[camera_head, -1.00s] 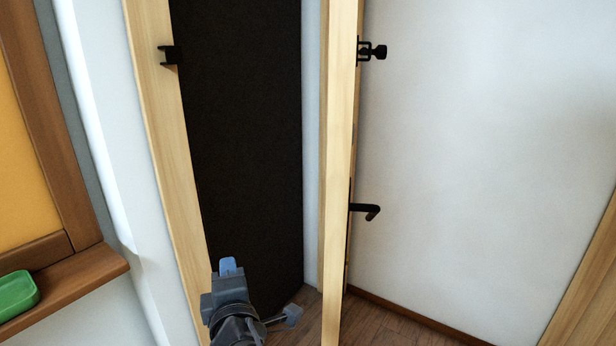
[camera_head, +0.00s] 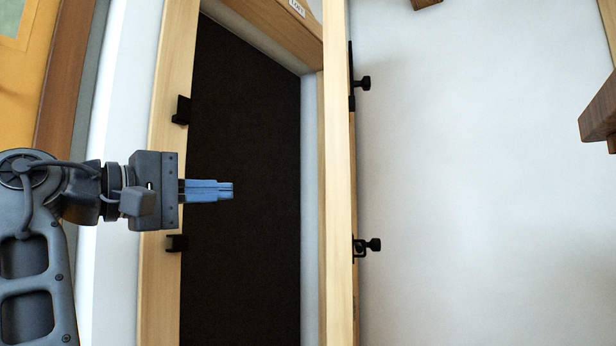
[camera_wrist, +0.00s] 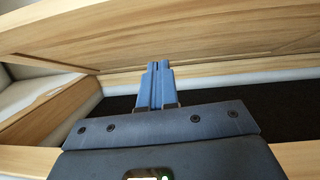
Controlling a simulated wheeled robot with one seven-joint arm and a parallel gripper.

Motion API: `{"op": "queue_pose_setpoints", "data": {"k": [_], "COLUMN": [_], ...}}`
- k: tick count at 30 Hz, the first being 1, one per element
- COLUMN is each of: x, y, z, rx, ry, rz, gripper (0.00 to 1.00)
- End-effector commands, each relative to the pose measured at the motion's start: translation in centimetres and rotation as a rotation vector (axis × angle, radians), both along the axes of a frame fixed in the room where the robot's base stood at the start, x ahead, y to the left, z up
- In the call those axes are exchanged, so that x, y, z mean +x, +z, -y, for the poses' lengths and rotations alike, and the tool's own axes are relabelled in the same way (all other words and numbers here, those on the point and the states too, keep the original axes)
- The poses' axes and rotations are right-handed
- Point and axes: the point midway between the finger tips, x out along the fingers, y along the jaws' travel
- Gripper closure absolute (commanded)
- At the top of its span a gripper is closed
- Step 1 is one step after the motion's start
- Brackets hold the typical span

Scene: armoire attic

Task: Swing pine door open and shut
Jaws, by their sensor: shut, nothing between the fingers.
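The pine door (camera_head: 338,180) stands open and shows nearly edge-on in the head view, right of the dark doorway (camera_head: 250,150). Two black bolts, an upper one (camera_head: 362,83) and a lower one (camera_head: 368,245), sit on its right face. My gripper (camera_head: 230,190) is shut and empty. Its blue fingers point right, across the left jamb (camera_head: 160,280) and in front of the dark opening, apart from the door edge in the picture. In the wrist view, the shut fingers (camera_wrist: 158,85) point toward a broad pine board (camera_wrist: 200,35); contact cannot be told.
Two black catches, one upper (camera_head: 181,110) and one lower (camera_head: 177,243), are on the left jamb. A white wall (camera_head: 480,180) lies right of the door. A dark wooden piece (camera_head: 600,115) juts in at the right edge. A small label (camera_head: 297,7) is on the lintel.

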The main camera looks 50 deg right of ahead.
Motion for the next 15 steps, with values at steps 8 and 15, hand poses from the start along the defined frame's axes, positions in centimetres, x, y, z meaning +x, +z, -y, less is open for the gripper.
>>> {"op": "queue_pose_setpoints", "data": {"k": [8, 15], "x": [-2.2, -3.2], "y": [3.4, 3.5], "z": [-0.5, 2.4], "rx": [0.058, 0.059], "ry": [-0.095, -0.098], "rz": [0.032, 0.035], "gripper": [1.0, 1.0]}}
